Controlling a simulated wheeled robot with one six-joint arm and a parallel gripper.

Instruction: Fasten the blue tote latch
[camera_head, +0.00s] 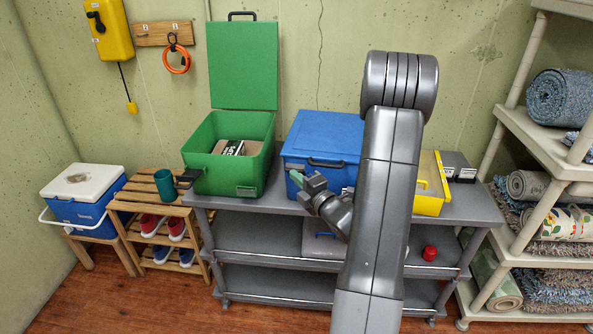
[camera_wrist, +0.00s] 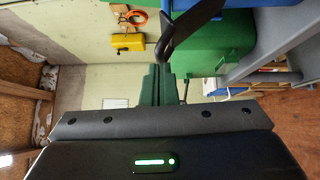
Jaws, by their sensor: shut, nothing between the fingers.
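The blue tote (camera_head: 323,132) stands on the grey shelf unit with its lid down. A black latch or handle (camera_head: 326,163) shows on its front; whether it is fastened I cannot tell. My gripper (camera_head: 294,177) is shut and empty, its green fingertips by the tote's front left corner, left of the latch. In the wrist view the shut green fingers (camera_wrist: 158,86) point away from the camera. A dark curved bar (camera_wrist: 188,30), likely the tote's latch or handle, passes close to the fingertips; contact is unclear. My arm hides the tote's right part.
An open green box (camera_head: 215,175) stands left of the tote, its lid up. A yellow box (camera_head: 430,190) stands to the right. A red object (camera_head: 429,253) lies on the lower shelf.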

